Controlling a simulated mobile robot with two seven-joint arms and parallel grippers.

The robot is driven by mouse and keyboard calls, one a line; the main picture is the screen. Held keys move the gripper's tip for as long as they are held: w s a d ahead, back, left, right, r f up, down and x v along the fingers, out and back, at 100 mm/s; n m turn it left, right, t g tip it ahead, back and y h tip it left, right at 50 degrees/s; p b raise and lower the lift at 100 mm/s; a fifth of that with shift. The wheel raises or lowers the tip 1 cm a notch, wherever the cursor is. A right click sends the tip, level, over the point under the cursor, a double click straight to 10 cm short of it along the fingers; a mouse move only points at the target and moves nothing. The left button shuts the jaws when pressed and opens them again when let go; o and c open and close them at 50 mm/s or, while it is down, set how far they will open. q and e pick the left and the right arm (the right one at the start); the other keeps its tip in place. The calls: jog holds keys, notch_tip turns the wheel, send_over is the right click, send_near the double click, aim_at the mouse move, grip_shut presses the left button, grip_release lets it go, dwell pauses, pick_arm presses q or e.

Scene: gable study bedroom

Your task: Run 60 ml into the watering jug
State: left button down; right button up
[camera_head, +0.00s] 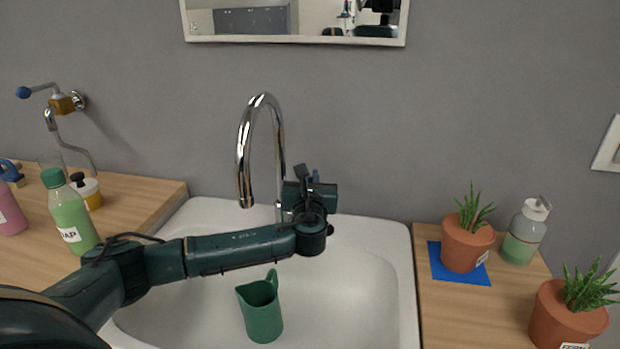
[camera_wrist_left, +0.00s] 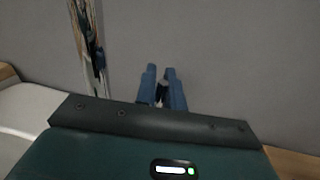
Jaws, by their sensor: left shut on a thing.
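The green watering jug (camera_head: 263,312) stands upright in the white sink (camera_head: 358,280), below the spout. The chrome tap (camera_head: 262,105) arches over the sink, and no water stream shows under its spout. The tap column also shows in the left wrist view (camera_wrist_left: 90,45). My left gripper (camera_head: 316,178) is beside the tap's base, on its right. In the left wrist view its blue fingers (camera_wrist_left: 162,88) are close together on a small part, apparently the tap's lever, mostly hidden between them. My right gripper is not in view.
Left counter: green soap bottle (camera_head: 72,215), yellow-labelled jar (camera_head: 88,192), pink bottle (camera_head: 10,215). A wall tap (camera_head: 62,103) is above. Right counter: potted plants (camera_head: 465,243) (camera_head: 566,318), a blue mat (camera_head: 440,267), a pump bottle (camera_head: 524,235). My left arm crosses above the sink.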

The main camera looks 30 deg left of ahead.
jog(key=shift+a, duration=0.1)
pick_arm(q)
jog(key=shift+s+d+f+t+b, duration=0.1)
jog(key=shift+s+f+t+b, duration=0.25)
jog(key=shift+b, duration=0.5)
jog(key=shift+s+r+t+y, duration=0.2)
jog(key=shift+t+y, duration=0.05)
jog(key=shift+y, duration=0.15)
jog(key=shift+s+d+r, duration=0.1)
jog(key=shift+r, duration=0.1)
jog(key=c, duration=1.5)
grip_release()
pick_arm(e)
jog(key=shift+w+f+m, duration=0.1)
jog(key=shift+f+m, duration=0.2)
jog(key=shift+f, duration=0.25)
pick_arm(q)
jog(key=v, duration=1.3)
jog(key=shift+b, duration=0.4)
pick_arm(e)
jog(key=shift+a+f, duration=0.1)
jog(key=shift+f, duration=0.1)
pick_arm(q)
jog(key=shift+f, duration=0.1)
